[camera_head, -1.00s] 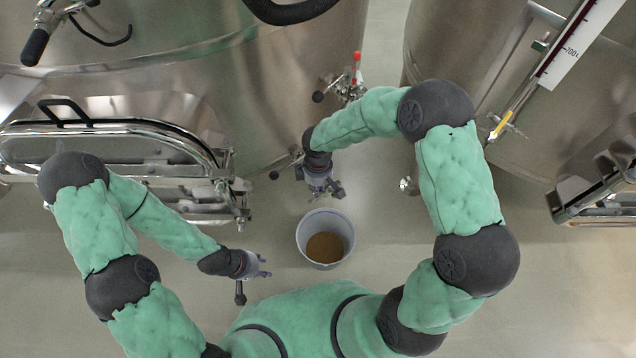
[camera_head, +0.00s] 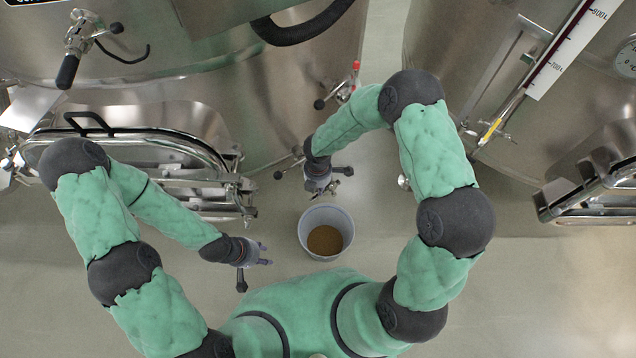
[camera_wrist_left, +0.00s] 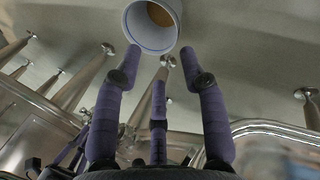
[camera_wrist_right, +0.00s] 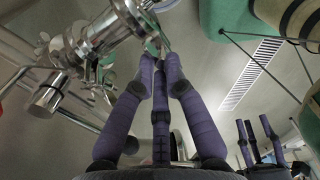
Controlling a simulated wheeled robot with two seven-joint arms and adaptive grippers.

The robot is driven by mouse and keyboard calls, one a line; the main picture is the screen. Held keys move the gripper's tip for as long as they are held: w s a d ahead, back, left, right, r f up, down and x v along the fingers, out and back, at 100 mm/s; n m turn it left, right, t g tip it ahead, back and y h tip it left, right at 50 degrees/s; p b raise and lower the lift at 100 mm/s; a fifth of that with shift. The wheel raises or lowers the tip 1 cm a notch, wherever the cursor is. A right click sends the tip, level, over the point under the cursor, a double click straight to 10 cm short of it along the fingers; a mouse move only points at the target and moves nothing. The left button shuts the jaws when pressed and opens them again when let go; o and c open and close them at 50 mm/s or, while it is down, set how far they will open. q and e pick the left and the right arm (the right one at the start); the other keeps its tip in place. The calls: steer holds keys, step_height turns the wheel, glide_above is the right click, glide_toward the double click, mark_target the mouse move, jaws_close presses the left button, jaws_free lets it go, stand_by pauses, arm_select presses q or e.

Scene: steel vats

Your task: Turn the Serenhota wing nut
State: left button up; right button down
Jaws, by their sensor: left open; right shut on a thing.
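My right gripper (camera_head: 320,186) is low beside the front of the left steel vat (camera_head: 240,125). In the right wrist view its fingertips (camera_wrist_right: 160,62) are drawn together at a polished steel fitting (camera_wrist_right: 118,28). They are shut on a small metal part that appears to be the wing nut, mostly hidden by the fingers. No name label is readable there. My left gripper (camera_head: 258,258) is open and empty, left of the bucket (camera_head: 303,236). The left wrist view shows its fingertips (camera_wrist_left: 160,58) apart, with nothing between them.
The bucket, with brown contents, stands on the floor close to my right gripper. A hatch with a steel frame and black handle (camera_head: 88,126) juts out at left. A second vat (camera_head: 440,70) stands at right. Open floor (camera_head: 540,290) lies at lower right.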

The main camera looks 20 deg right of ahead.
steer(key=n+p, duration=0.3)
steer(key=n, duration=0.1)
steer(key=shift+r+n, duration=0.15)
steer(key=shift+n, duration=0.15)
steer(key=n+p, duration=0.2)
steer(key=n, duration=0.1)
steer(key=shift+s+n, duration=0.1)
steer(key=shift+n, duration=0.3)
steer(key=n+p, duration=0.2)
steer(key=n, duration=0.2)
steer(key=shift+p, duration=0.4)
steer(key=shift+s+n+p, duration=0.1)
steer(key=shift+n+p, duration=0.6)
steer(key=shift+n, duration=0.8)
steer(key=c, duration=1.6)
jaws_free()
steer(key=shift+o, duration=0.2)
